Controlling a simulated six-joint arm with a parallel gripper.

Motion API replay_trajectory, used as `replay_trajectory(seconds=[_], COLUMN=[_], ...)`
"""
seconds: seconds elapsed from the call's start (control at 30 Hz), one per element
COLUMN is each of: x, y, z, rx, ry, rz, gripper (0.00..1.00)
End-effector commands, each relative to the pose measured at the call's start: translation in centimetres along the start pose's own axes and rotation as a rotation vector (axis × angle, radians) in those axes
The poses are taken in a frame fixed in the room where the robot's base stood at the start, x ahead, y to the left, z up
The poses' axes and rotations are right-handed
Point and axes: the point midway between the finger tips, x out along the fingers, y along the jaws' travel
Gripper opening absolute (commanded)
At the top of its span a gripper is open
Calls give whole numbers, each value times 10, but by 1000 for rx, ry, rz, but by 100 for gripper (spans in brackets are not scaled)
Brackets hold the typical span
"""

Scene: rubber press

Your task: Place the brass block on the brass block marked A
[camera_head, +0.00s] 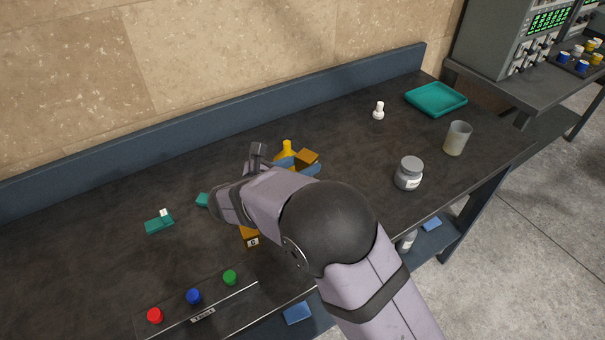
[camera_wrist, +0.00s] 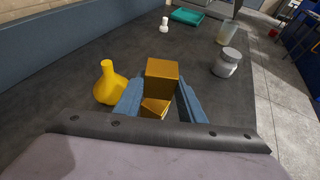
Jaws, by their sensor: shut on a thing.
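My gripper (camera_wrist: 160,98) has blue fingers closed on a brass block (camera_wrist: 162,80), which also shows in the head view (camera_head: 307,157) at the fingertips. Another brass piece (camera_wrist: 153,107) shows below it between the fingers in the wrist view. I cannot tell whether the two touch, and no letter is readable on either. In the head view a brass block with a white letter label (camera_head: 250,236) sits on the bench, partly hidden by my arm. Its letter is too small to read surely.
A yellow flask (camera_wrist: 108,85) stands just left of my gripper. A grey jar (camera_head: 409,174), a beaker (camera_head: 457,138), a white piece (camera_head: 378,111) and a teal tray (camera_head: 436,100) stand to the right. Teal pieces (camera_head: 159,222) and coloured buttons (camera_head: 193,296) lie left.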

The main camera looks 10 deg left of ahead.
Motion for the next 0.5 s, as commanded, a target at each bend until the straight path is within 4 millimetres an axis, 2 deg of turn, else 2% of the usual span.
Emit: replay_trajectory(seconds=[0.27,0.5], x=[11,12], y=[0,0], z=[-26,-30], rx=[-2,1], ry=[-2,-2], rz=[-1,0], gripper=[0,0])
